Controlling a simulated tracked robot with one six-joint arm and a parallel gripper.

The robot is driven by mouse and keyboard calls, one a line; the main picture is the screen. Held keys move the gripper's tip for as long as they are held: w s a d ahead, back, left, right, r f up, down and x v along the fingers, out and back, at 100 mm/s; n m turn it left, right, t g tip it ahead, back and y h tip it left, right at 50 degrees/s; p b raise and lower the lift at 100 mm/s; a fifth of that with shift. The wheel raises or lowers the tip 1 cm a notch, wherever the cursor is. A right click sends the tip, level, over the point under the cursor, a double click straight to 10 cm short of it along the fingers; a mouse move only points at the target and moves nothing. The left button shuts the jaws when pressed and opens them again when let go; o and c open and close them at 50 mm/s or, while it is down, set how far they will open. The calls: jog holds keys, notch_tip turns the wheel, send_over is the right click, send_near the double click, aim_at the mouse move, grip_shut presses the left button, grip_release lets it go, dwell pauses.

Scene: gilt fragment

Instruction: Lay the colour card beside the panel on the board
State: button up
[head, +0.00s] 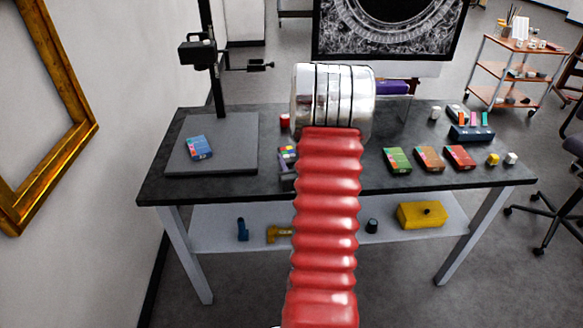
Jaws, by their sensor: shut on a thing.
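The board (180,160) is a flat dark slab at the left end of the table, at the foot of an upright column. The panel (199,147), a small blue piece with coloured patches, lies on it with bare board around it. A small thing with coloured squares, seemingly the colour card (287,154), shows just right of the board, partly hidden by my red arm. I cannot tell whether it is held or resting on the table. My arm reaches up over the table's middle; its jaws are hidden behind it.
The column carries a camera (197,50) over the board. A red pot (285,120) stands behind the card. Green (397,160), orange (429,158) and red (460,157) pieces lie at the right, with small blocks and a dark blue holder (471,133). A monitor (385,30) stands behind.

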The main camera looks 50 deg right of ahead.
jog(key=shift+f, duration=0.1)
jog(key=shift+f, duration=1.8)
jog(key=shift+f, duration=0.2)
jog(key=o, duration=1)
